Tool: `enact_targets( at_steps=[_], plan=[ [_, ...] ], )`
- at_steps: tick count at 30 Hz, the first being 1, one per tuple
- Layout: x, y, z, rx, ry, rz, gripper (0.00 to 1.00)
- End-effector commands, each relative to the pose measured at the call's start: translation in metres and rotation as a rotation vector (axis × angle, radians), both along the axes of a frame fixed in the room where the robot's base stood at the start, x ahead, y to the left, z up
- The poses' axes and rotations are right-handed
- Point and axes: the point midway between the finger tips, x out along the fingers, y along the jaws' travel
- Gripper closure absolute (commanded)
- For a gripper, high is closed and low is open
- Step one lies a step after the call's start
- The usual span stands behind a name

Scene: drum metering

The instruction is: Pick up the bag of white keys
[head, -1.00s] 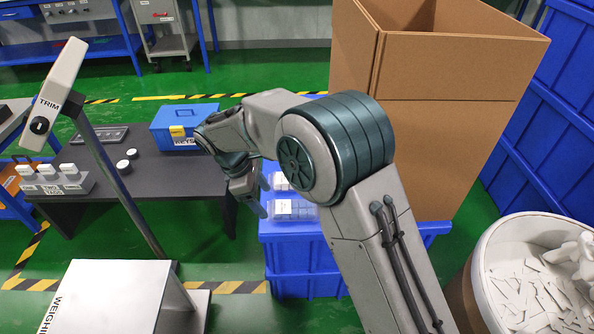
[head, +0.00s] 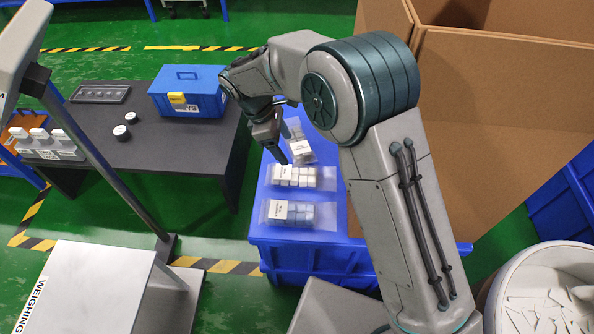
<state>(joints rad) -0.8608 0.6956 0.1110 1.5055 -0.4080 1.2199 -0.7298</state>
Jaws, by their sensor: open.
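Several clear bags of keys lie on a blue crate lid (head: 352,236). The middle bag (head: 312,178) has a white label and white-looking keys. The front bag (head: 305,217) has a white label and blue-grey keys. The rear bag (head: 302,150) has pale keys and lies at an angle; my arm hides part of it. My gripper (head: 276,152) is open and empty, pointing down near the left edge of the crate, just left of the rear bag and above and left of the middle bag. Its height over the bags is hard to judge.
A dark table (head: 170,155) at left holds a blue toolbox (head: 188,92), round pieces and a tray. A slanted post (head: 105,165) and weighing stand (head: 95,290) are front left. A tall cardboard box (head: 500,130) stands right, a white drum (head: 550,290) front right.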

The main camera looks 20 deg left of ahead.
Motion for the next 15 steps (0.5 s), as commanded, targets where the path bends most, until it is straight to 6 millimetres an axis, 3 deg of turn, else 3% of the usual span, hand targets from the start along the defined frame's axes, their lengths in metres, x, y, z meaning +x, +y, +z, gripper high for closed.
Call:
enact_targets(
  at_steps=[7, 15],
  plan=[
    [0.006, -0.019, -0.049, -0.003, 0.002, -0.003, 0.31],
    [0.009, -0.027, -0.067, 0.000, 0.000, -0.003, 0.31]
  ],
)
